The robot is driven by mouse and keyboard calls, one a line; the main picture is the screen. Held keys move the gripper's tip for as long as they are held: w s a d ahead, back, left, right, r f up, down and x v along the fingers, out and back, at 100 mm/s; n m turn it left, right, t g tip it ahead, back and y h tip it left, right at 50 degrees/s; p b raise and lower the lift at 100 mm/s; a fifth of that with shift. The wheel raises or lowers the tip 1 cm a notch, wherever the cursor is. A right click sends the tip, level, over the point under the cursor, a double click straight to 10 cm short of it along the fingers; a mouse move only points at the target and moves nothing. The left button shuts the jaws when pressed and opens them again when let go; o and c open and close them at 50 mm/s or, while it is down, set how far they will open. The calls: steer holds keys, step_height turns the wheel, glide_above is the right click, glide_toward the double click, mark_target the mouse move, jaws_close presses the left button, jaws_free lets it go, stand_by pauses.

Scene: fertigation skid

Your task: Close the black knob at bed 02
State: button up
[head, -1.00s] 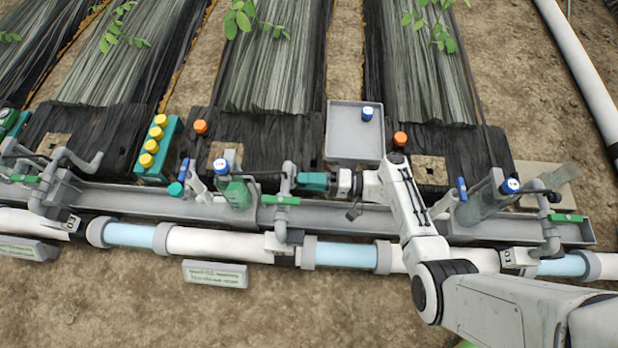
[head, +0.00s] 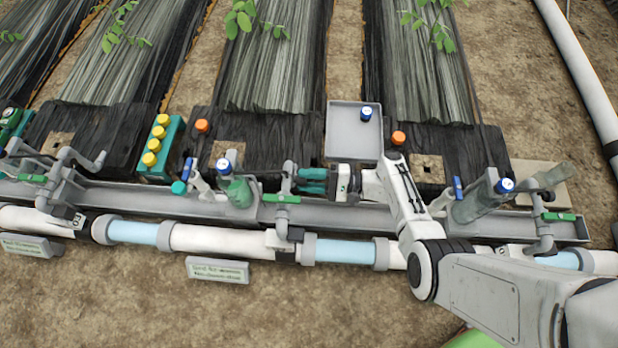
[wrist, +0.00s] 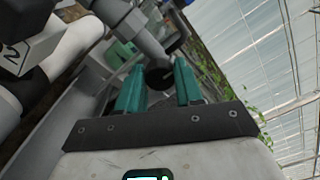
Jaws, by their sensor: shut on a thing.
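My gripper (head: 313,181) reaches left to the grey riser pipe (head: 286,195) of the middle valve station. Its two teal fingers show one above the other. In the wrist view, the black knob (wrist: 159,77) sits between the teal fingertips of my gripper (wrist: 160,82), and the gripper is shut on it. A light mark shows on the knob's face. In the head view the fingers and riser hide the knob. A tag ending in 2 (wrist: 12,55) is on the white pipe fitting in the wrist view.
A green-handled valve (head: 281,199) sits on the riser just below my fingers. A grey tray (head: 354,145) lies behind my gripper. The white main pipe (head: 210,238) runs along the front.

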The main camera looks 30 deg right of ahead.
steer(key=shift+f, duration=0.1)
stand_by(0.3)
steer(key=o, duration=1)
steer(key=v, duration=1.1)
steer(key=s+a+f+n+g+h, duration=0.2)
steer(key=s+a+n+g+h, duration=0.1)
steer(key=s+n+g+h, duration=0.75)
steer(key=s+r+h+p, duration=0.1)
steer(key=s+r+p, duration=0.1)
steer(key=r+p, duration=1)
steer(key=s+d+r+n+h+p, duration=0.1)
steer(key=s+r+h+p, duration=0.1)
steer(key=r+p, duration=1)
steer(key=s+r+n+t+h+p, duration=0.1)
steer(key=r+p, duration=1.1)
steer(key=r, duration=1.3)
steer(key=shift+s+d+r, duration=0.15)
steer(key=shift+s+d, duration=0.25)
steer(key=shift+s, duration=0.1)
